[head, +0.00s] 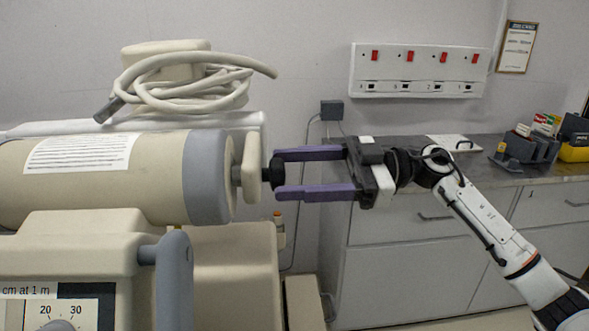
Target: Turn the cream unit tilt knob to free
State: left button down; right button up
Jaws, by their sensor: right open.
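The cream unit (90,190) fills the left side of the head view, a horizontal cylinder with a grey end band. A black knob (277,172) sticks out to the right from a cream plate at its end. My right gripper (279,174) comes in from the right with two purple fingers. It is open, with one finger above the knob and one below it. The fingertips reach about as far as the knob's right part; whether they touch it I cannot tell. My left gripper is not in view.
A coiled cream cable (175,85) lies on top of the unit. A grey handle (174,280) stands in front of it. Behind my right arm is a grey counter (400,150) with cabinets. A white socket panel (420,70) hangs on the wall.

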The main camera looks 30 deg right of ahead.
jog(key=c, duration=1.1)
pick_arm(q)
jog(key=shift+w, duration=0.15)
